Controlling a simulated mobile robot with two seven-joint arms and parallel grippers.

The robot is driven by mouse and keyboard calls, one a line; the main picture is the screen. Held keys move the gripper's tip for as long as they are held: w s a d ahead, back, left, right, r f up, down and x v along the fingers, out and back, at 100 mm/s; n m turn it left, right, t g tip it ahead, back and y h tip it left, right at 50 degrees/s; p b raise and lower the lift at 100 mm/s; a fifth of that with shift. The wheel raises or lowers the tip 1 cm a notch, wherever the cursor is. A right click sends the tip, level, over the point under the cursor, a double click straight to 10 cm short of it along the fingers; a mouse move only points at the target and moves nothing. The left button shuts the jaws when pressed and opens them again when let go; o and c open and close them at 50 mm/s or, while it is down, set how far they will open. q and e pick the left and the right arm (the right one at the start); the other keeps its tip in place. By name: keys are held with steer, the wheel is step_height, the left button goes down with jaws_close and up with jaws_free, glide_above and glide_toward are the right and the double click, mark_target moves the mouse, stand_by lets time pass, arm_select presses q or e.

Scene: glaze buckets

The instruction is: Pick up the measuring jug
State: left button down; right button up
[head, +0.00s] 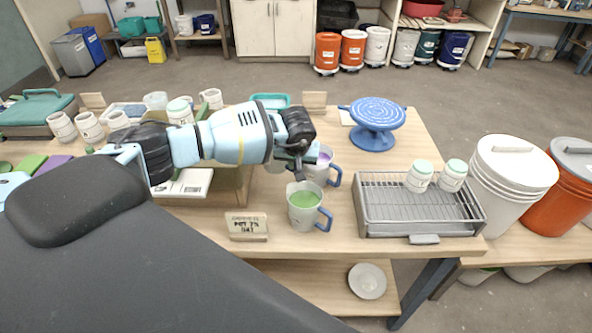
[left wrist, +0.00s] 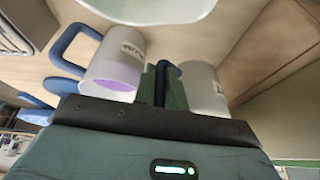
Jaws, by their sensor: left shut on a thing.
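My left gripper (head: 298,172) reaches down among several pale measuring jugs with blue handles. In the left wrist view its green fingers (left wrist: 161,84) are shut on the blue handle of one whitish jug (left wrist: 206,92). This jug is mostly hidden by my arm in the head view, and I cannot tell whether it is off the table. A jug with purple glaze (head: 322,170) stands just right of the gripper and also shows in the left wrist view (left wrist: 112,58). A jug with green glaze (head: 304,208) stands in front. My right gripper is not in view.
A wire-rack tray (head: 370,212) with two lidded jars stands right, with a blue turntable (head: 375,120) behind. A small sign (head: 246,226) stands in front left. White (head: 510,175) and orange buckets are at far right. Jars and cups crowd the left.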

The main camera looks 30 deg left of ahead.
arm_select(q)
steer(key=shift+w+r, duration=0.1)
steer(key=shift+r, duration=2.2)
steer(key=shift+r, duration=0.1)
